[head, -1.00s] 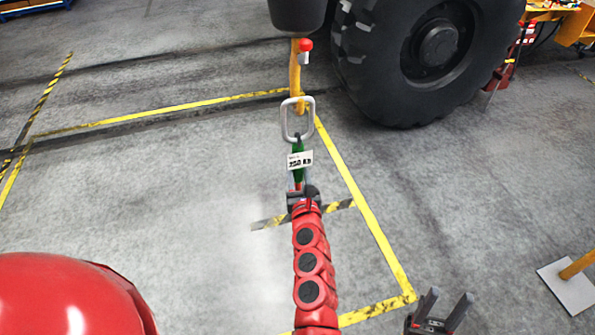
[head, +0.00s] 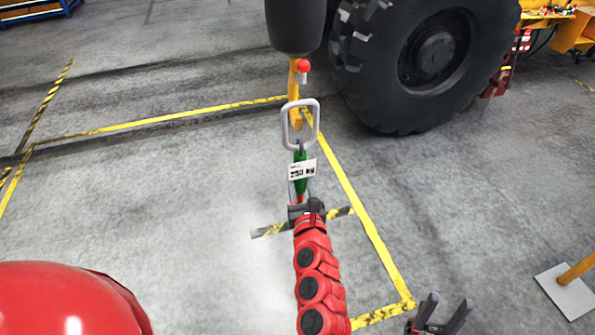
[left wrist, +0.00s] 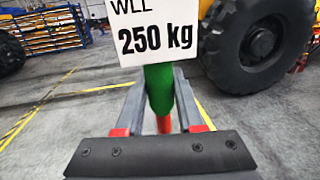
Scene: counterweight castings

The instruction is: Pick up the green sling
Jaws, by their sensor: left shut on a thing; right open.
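The green sling (head: 300,178) is upright in the middle of the head view, with a white tag (head: 302,170) on it and a grey metal link (head: 300,124) at its top. My left gripper (head: 304,205) is shut on the sling below the tag. In the left wrist view the green sling (left wrist: 158,90) stands between the two fingers, with a red part lower down; the tag (left wrist: 160,35) reads WLL 250 kg. My right gripper (head: 439,317) is open and empty at the bottom right.
A yellow hook (head: 293,80) hangs under a dark block (head: 295,25), behind the link; I cannot tell whether they touch. A large wheel (head: 435,55) stands to the right. A yellow post's base plate (head: 566,292) is at the right edge.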

